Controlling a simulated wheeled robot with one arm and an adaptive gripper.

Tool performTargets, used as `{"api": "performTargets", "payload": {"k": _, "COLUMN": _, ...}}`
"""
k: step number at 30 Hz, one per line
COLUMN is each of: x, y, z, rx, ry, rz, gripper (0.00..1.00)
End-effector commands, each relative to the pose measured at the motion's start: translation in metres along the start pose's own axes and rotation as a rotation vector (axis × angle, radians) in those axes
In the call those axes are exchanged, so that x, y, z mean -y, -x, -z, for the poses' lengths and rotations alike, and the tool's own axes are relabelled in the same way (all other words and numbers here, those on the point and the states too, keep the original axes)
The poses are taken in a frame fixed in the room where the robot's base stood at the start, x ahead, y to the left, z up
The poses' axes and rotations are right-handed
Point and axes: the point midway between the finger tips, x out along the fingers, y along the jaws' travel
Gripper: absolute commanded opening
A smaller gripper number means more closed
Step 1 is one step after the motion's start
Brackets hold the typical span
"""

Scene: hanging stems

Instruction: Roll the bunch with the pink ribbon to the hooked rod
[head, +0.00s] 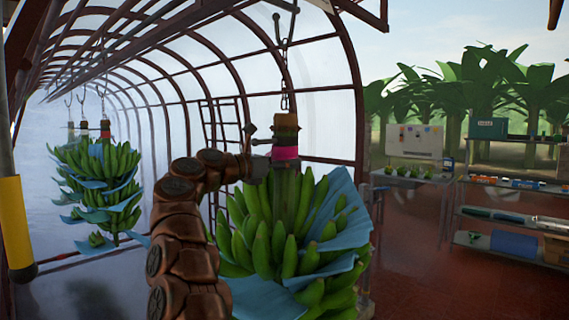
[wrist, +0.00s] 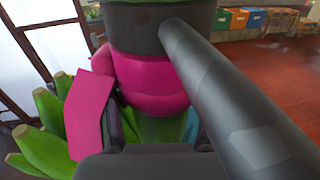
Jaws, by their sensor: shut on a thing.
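The bunch with the pink ribbon (head: 285,153) hangs from a chain and hook at the centre of the head view. Its green bananas (head: 262,235) and blue sheets (head: 345,205) hang below the ribbon. My gripper (head: 264,165) is at the stem from the left, just below ribbon height. In the wrist view the ribbon (wrist: 150,80) wraps the stem, with a loose pink tail at left. The dark fingers lie on both sides of the stem, shut on it. I cannot make out the hooked rod for certain.
Other bunches (head: 105,165) hang at left, one with a red band (head: 105,128). A yellow-padded post (head: 15,225) stands at the left edge. A dark cylinder (wrist: 235,90) crosses the wrist view close up. Shelves (head: 510,185) and a table (head: 410,178) stand at right, beyond open red floor.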

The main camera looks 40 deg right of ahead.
Motion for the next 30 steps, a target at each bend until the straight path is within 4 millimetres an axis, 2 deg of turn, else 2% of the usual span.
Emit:
{"api": "performTargets", "payload": {"k": 4, "x": 0.000, "y": -0.001, "z": 0.001, "rx": -0.002, "ry": 0.000, "rz": -0.001, "gripper": 0.00}}
{"api": "performTargets", "payload": {"k": 5, "x": -0.001, "y": -0.001, "z": 0.001, "rx": -0.002, "ry": 0.000, "rz": -0.001, "gripper": 0.60}}
{"api": "performTargets", "payload": {"k": 12, "x": -0.001, "y": 0.000, "z": 0.001, "rx": 0.000, "ry": -0.001, "rz": -0.003, "gripper": 0.84}}
{"api": "performTargets", "payload": {"k": 23, "x": -0.001, "y": 0.002, "z": 0.000, "rx": 0.000, "ry": -0.002, "rz": -0.003, "gripper": 0.84}}
{"api": "performTargets", "payload": {"k": 30, "x": -0.003, "y": 0.026, "z": -0.001, "rx": 0.001, "ry": -0.003, "rz": -0.009, "gripper": 0.84}}
